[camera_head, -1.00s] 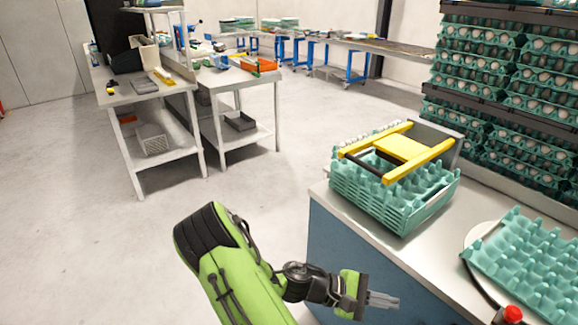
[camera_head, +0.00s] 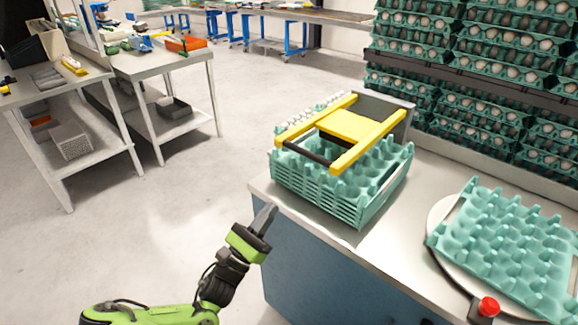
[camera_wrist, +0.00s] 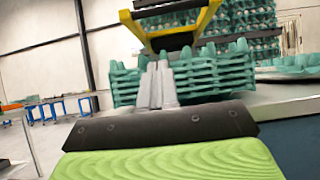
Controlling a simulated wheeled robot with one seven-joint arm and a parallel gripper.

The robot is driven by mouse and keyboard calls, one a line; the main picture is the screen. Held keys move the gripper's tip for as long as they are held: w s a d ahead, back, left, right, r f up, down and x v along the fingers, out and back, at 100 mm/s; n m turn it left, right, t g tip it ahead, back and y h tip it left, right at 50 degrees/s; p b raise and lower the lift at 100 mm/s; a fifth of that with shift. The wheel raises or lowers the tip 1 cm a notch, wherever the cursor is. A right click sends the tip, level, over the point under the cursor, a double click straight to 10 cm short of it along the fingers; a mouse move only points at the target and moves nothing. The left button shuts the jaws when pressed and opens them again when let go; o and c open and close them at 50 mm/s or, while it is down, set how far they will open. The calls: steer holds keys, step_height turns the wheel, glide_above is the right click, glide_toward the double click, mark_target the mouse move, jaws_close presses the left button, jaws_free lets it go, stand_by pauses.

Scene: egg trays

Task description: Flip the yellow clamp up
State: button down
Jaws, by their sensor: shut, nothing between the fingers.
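The yellow clamp (camera_head: 342,124) lies across the top of a stack of teal egg trays (camera_head: 325,196) on the counter. It has two yellow side arms joined by a yellow plate, with a black bar (camera_head: 308,151) across its near end. In the wrist view the clamp (camera_wrist: 203,21) and its black bar (camera_wrist: 172,41) are above and beyond the fingers. My gripper (camera_head: 264,218) is shut and empty, pointing up in front of the counter's left corner, apart from the clamp. In the wrist view my gripper (camera_wrist: 157,85) shows before the tray stack (camera_wrist: 215,75).
A loose teal tray (camera_head: 510,240) lies on a round white plate (camera_head: 436,214) at the right, near a red button (camera_head: 489,306). Tall racks of egg trays (camera_head: 470,80) stand behind. The counter edge (camera_head: 330,236) is close to my arm. Floor at left is open.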

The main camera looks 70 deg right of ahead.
steer(key=a+r+x, duration=0.1)
steer(key=r+x, duration=0.1)
steer(key=x, duration=1)
steer(key=shift+a+r+b, duration=0.15)
steer(key=shift+a+b, duration=0.1)
steer(key=shift+b, duration=0.2)
steer(key=shift+w+r, duration=0.1)
steer(key=shift+w, duration=0.1)
